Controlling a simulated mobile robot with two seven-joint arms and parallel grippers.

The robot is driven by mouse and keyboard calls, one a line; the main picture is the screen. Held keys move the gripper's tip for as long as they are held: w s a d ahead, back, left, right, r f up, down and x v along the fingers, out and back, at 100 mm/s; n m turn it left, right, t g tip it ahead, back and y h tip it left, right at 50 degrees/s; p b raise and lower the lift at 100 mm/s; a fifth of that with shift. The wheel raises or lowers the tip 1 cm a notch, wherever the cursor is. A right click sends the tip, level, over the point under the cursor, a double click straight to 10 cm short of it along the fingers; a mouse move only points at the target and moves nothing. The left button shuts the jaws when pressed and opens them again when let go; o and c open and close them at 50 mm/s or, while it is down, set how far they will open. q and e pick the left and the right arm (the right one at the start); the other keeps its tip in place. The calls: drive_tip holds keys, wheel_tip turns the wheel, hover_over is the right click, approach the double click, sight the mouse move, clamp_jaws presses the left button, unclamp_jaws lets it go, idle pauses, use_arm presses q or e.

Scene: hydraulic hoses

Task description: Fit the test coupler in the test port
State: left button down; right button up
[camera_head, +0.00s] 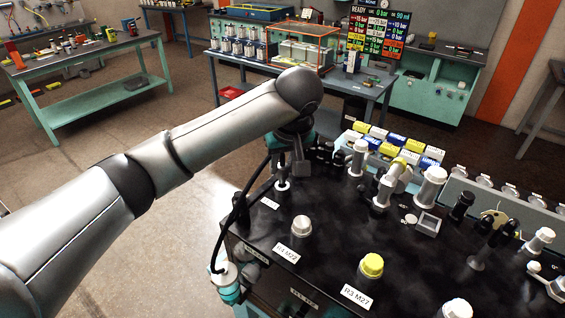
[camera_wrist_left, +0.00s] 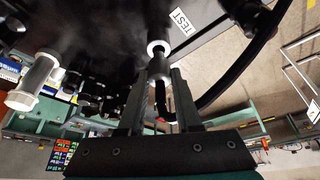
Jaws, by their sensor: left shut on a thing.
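My left gripper (camera_head: 291,172) points down at the far left part of the black bench top. A black hose (camera_wrist_left: 240,65) runs from the coupler and also shows in the head view (camera_head: 239,208). The test port (camera_head: 283,186), with a white ring, stands beside the TEST label (camera_head: 269,203). In the wrist view the white ring of the port (camera_wrist_left: 156,47) lies right at the coupler's end. I cannot tell whether the coupler is seated. My right gripper is not in view.
A white-capped fitting (camera_head: 301,227) and a yellow-capped fitting (camera_head: 371,266) stand nearer on the bench. Black fittings (camera_head: 325,157) and a large white cylinder (camera_head: 430,188) stand to the right.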

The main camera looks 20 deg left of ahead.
use_arm(q)
drive_tip(key=shift+f+b, duration=0.3)
drive_tip(key=shift+f, duration=0.95)
drive_tip(key=c, duration=0.5)
unclamp_jaws()
drive_tip(key=v, duration=0.4)
drive_tip(key=shift+d+r, duration=0.15)
drive_tip(key=shift+r, duration=0.2)
drive_tip(key=shift+v, duration=5.3)
